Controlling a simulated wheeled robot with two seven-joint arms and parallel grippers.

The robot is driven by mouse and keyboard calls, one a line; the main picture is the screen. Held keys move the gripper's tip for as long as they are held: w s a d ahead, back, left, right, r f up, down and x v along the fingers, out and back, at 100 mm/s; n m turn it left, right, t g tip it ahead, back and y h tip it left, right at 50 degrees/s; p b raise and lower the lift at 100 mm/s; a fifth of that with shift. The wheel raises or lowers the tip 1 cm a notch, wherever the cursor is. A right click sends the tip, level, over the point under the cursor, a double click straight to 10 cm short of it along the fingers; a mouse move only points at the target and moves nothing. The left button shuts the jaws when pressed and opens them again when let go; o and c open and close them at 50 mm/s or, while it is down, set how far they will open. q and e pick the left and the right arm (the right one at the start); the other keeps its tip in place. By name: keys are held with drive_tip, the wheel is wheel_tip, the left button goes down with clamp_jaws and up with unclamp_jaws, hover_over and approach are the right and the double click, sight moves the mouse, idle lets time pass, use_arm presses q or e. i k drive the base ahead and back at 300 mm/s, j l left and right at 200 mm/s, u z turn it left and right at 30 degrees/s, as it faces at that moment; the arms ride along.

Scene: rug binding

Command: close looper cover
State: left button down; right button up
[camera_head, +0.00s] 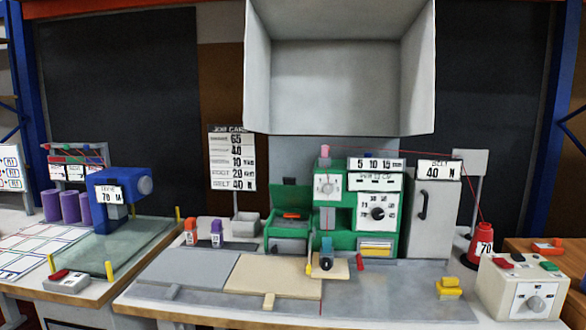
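The green sewing machine (335,215) stands at the middle back of the worktable. At its left is a green box-like part (288,235) with a raised green flap (289,195), which looks like the looper cover standing open. The inside is too small to make out further. Neither of my grippers is in view.
Grey and tan plates (270,275) lie in front of the machine, mostly clear. A red thread cone (482,245), yellow blocks (449,287) and a control box (520,285) stand at the right. A grey cabinet (432,215) is beside the machine. A large grey hood (340,75) hangs above.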

sight(288, 194)
drive_tip(key=i+l, duration=0.2)
drive_tip(key=i, duration=0.2)
drive_tip(key=i+l, duration=0.2)
drive_tip(key=i, duration=0.2)
drive_tip(key=i+l, duration=0.2)
drive_tip(key=i, duration=0.2)
